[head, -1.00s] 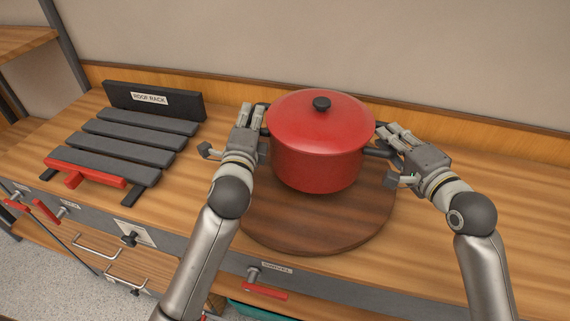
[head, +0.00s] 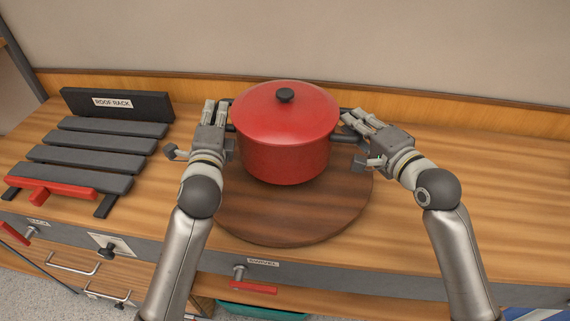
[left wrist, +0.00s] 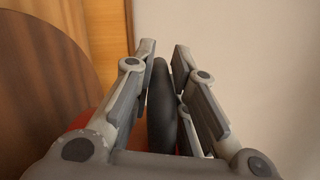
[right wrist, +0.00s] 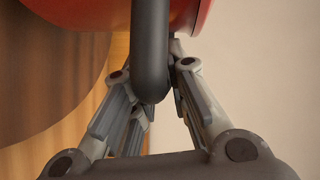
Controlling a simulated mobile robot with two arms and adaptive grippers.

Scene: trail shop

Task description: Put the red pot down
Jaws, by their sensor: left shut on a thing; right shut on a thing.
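The red pot (head: 285,150) with its red lid and black knob is upright over the round dark wooden board (head: 290,222). I cannot tell for sure whether its base touches the board. My left gripper (head: 222,118) is shut on the pot's left black handle, which shows between the fingers in the left wrist view (left wrist: 161,110). My right gripper (head: 358,130) is shut on the right black handle, seen between the fingers in the right wrist view (right wrist: 151,60). The red wall of the pot (right wrist: 90,12) shows at the top there.
A dark slatted rack labelled ROOF RACK (head: 95,150) with a red lever (head: 50,187) stands at the left. A wall (head: 350,45) rises behind the counter. The counter (head: 500,200) is clear at the right. Drawers and a red-handled clamp (head: 253,287) are on the front.

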